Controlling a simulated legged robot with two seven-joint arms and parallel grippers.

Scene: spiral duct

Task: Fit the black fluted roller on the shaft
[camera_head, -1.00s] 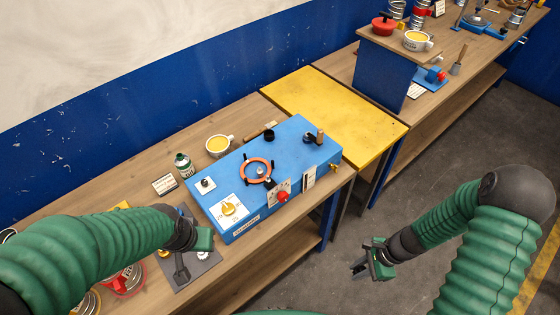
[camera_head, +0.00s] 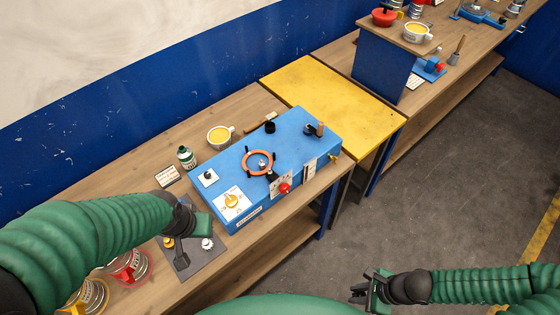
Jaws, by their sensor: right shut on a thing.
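The blue box (camera_head: 292,148) stands on the wooden bench. On its top are an orange ring (camera_head: 244,160) around a small metal post (camera_head: 262,164), a short black cylinder (camera_head: 270,127) and a black fitting with a wooden peg (camera_head: 315,130). I cannot tell which of these is the shaft. My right gripper (camera_head: 361,291) is low over the floor at the bottom, well apart from the box, shut on a small dark thing. I cannot make out any flutes on it. My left gripper (camera_head: 203,226) is over the bench, left of the box. Its fingertips do not show clearly.
A grey mat (camera_head: 208,256) with small parts lies below my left gripper. A yellow table (camera_head: 335,95) adjoins the bench. The grey floor (camera_head: 440,180) at right is clear.

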